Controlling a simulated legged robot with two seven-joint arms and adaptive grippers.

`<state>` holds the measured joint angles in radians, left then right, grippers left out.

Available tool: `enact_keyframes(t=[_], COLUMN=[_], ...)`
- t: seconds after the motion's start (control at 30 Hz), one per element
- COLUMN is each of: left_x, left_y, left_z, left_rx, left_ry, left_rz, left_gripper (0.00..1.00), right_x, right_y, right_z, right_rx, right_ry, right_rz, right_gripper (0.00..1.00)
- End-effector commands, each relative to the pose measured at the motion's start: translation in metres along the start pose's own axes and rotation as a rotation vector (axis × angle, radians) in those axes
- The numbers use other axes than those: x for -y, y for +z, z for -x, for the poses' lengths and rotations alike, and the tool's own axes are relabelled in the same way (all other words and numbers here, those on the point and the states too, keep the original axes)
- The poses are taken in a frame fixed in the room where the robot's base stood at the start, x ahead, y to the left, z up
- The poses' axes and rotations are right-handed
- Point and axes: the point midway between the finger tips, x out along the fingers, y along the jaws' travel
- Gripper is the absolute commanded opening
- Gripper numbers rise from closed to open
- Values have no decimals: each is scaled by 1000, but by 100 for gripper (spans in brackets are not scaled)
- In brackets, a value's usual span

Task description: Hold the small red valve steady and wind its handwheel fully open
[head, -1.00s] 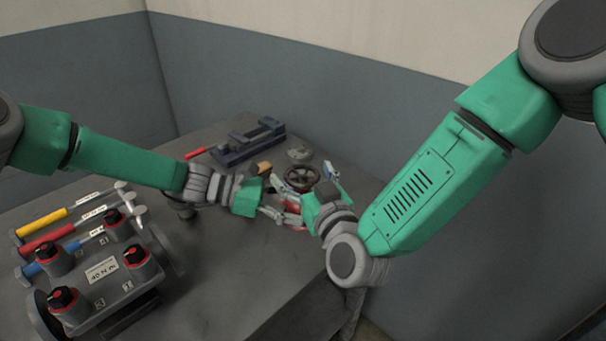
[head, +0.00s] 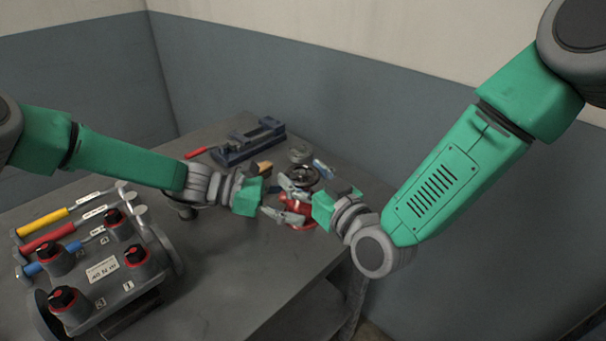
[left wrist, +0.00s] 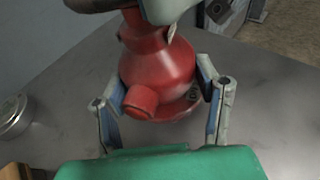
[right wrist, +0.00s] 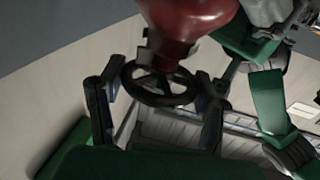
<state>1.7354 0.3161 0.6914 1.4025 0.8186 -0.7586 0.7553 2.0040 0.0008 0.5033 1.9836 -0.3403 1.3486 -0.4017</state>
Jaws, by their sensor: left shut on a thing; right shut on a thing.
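The small red valve (head: 297,212) stands upright on the grey table with its dark handwheel (head: 304,173) on top. My left gripper (head: 278,203) reaches in from the left, low on the valve. In the left wrist view its fingers are on both sides of the red body (left wrist: 158,75), shut on it. My right gripper (head: 305,181) comes from the right at wheel height. In the right wrist view its fingers are on both sides of the handwheel (right wrist: 160,86), shut on it. The fingers partly hide the valve in the head view.
A dark blue vise-like tool (head: 248,143) lies behind, near the wall. A round tin (head: 299,155) is behind the handwheel. A panel with red-and-black knobs (head: 102,272) and coloured-handled tools (head: 48,222) fill the left. The table front is clear.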

Motion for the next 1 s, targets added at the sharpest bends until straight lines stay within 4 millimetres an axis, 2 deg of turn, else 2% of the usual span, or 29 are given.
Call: enact_keyframes(t=[0.6, 1.0], left_x=[0, 1], left_y=[-1, -1], left_z=[0, 0], left_rx=[-1, -1], left_ry=[0, -2], left_rz=[0, 0], left_gripper=[40, 40], right_x=[-4, -4], right_y=[-2, -2], right_z=[-2, -2], right_rx=[-5, -5], right_ry=[-544, -734], right_rz=[4, 4], right_gripper=[29, 29])
